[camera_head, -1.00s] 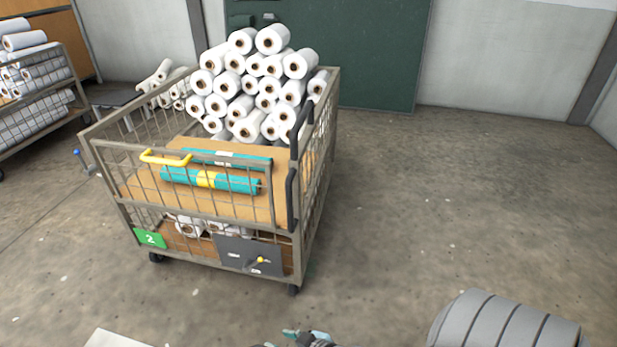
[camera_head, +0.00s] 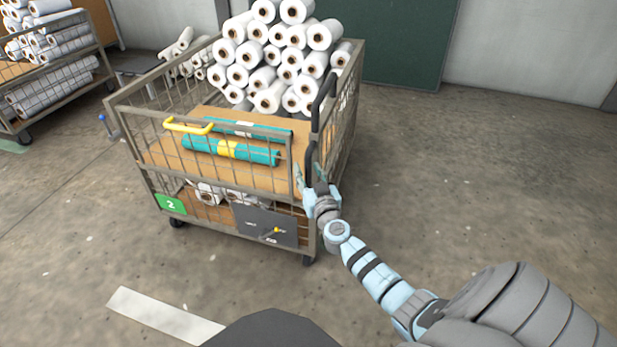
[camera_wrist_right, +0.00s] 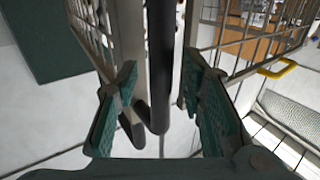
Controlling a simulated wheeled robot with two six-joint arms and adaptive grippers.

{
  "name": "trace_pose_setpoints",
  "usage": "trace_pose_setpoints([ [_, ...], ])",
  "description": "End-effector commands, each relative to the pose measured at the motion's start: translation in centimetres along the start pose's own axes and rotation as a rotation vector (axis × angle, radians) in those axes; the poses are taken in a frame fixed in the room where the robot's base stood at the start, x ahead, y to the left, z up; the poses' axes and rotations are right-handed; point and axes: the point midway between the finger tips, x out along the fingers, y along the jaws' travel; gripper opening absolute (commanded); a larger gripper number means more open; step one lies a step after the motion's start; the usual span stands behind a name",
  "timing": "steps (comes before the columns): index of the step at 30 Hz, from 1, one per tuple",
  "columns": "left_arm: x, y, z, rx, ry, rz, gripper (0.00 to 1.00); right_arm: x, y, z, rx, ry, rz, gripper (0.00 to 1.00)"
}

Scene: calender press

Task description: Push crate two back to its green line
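Crate two (camera_head: 318,222) is a wire-sided cart on casters, with a green "2" plate (camera_head: 171,204) low on its front left. A black upright handle (camera_head: 313,142) stands at its front right corner. My right gripper (camera_head: 310,180) is at that corner, by the handle's lower part. In the right wrist view, its teal fingers (camera_wrist_right: 160,100) are open, with the black handle (camera_wrist_right: 160,60) and a grey cart post between or just beyond them; contact cannot be told. My left gripper is not in view. No green line shows near crate two.
Crate two carries stacked white rolls (camera_head: 270,60) and teal rolls (camera_head: 230,149). Another loaded cart (camera_head: 60,75) stands at far left, with a green floor patch (camera_head: 12,146) near it. A pale floor strip (camera_head: 165,318) lies in front. The floor at right is clear.

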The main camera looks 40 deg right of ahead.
Motion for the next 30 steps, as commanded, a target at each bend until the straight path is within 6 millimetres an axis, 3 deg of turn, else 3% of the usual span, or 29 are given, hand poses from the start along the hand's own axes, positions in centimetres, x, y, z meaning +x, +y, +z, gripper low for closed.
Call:
trace_pose_setpoints([
  [8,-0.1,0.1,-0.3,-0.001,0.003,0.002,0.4,0.3,0.0,-0.1,0.001,0.0,0.0,0.36],
  [15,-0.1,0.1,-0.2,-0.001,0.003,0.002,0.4,0.3,0.0,-0.1,0.001,0.0,0.0,0.0],
  [25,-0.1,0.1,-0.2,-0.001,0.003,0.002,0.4,0.3,0.1,-0.1,0.0,0.0,0.0,0.0],
  [30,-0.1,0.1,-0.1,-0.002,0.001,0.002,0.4,0.2,1.0,-0.1,-0.002,0.001,0.002,0.0],
])
